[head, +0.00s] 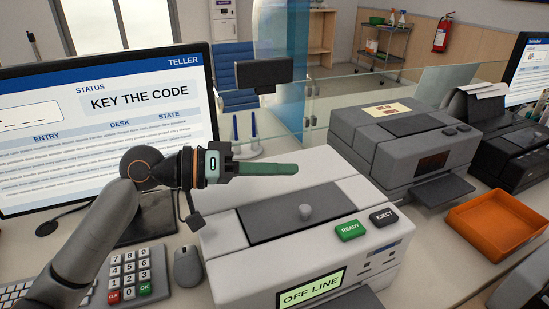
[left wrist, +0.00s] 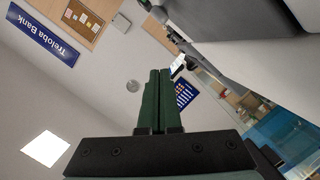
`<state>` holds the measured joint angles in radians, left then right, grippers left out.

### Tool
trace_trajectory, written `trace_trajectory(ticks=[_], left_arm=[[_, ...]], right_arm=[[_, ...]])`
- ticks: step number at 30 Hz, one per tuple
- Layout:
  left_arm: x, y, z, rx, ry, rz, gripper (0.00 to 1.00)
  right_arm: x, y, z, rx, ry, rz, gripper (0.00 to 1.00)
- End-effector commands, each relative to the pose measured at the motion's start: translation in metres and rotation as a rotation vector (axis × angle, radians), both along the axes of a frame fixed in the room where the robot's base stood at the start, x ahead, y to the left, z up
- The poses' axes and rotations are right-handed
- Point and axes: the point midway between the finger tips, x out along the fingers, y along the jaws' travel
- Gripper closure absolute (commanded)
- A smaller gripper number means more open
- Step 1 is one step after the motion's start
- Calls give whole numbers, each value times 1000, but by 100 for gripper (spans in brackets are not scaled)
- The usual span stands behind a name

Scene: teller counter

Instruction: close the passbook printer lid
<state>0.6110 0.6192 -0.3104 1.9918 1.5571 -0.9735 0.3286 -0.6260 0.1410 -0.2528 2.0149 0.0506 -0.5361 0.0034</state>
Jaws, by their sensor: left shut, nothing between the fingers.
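The passbook printer (head: 240,245) is a light grey box on the counter in the head view. I cannot tell from this angle whether this lid lies fully flush. A green READY button (head: 350,230) and a dark EJECT button (head: 384,217) sit at its right, and its display (head: 312,289) reads OFF LINE. My left gripper (head: 296,168) is shut and empty, above the rear of the printer, its green fingers pointing right. The fingers (left wrist: 158,74) also show closed in the left wrist view. My right gripper is out of view.
A monitor (head: 100,120) reading KEY THE CODE stands left, with a keypad (head: 130,275) and mouse (head: 187,266) before it. A second grey printer (head: 400,145) and an orange tray (head: 495,222) are right. A glass screen (head: 350,95) stands behind.

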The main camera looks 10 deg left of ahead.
Motion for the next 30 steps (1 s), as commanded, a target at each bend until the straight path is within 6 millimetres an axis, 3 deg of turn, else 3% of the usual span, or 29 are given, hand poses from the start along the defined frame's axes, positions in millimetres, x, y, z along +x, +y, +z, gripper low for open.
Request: trace_trajectory(ticks=[6, 30], left_arm=[[-13, -8, -4, 106, -155, -2, 100], [-26, -18, -17, 99, -148, 1, 100]], right_arm=[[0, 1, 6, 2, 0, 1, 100], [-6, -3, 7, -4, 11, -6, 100]])
